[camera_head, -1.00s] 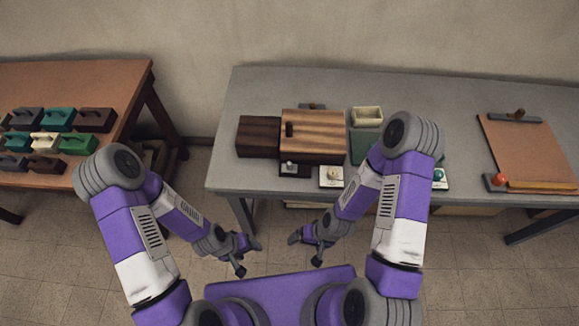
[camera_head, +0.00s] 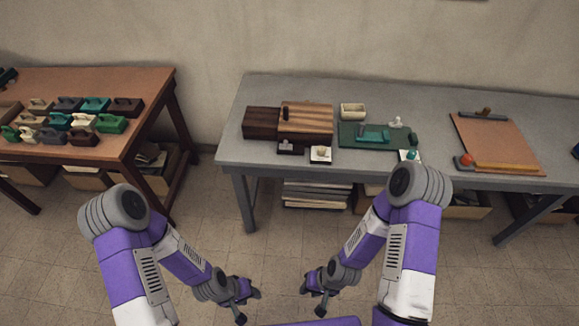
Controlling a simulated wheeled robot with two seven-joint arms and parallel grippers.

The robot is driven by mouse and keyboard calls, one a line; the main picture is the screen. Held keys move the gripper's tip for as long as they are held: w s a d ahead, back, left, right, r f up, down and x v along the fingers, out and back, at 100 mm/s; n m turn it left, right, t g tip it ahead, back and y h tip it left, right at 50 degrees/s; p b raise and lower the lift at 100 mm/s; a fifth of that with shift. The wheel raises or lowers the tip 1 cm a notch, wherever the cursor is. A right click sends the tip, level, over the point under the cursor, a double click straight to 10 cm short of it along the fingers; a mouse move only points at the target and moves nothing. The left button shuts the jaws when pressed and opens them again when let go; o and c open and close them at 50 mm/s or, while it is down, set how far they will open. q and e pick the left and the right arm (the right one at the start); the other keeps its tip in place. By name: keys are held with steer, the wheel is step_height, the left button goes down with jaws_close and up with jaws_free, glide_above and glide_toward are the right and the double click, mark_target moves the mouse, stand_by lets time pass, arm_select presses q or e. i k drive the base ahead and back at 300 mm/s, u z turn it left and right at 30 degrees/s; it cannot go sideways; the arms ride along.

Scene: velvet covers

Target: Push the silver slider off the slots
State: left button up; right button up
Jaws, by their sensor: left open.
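A small silver piece (camera_head: 285,146) stands on a dark pad at the front edge of the grey table (camera_head: 230,150), in front of a striped wooden cover (camera_head: 308,119). It is too small to tell its slots or exact shape. A darker brown block (camera_head: 261,124) adjoins the striped cover on the left. My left gripper (camera_head: 248,305) is open and empty, low in front of the table. My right gripper (camera_head: 312,299) looks open and empty, also low in front of the table. Both are well apart from the silver piece.
A green board (camera_head: 352,142), a cream box (camera_head: 353,111) and a brown board (camera_head: 500,145) lie further right. A brown table (camera_head: 150,88) with several handled blocks stands left. Floor between the tables is clear.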

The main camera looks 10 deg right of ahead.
mark_target(284, 146)
steer(key=u, duration=0.95)
steer(key=i, duration=0.8)
steer(key=z, duration=0.4)
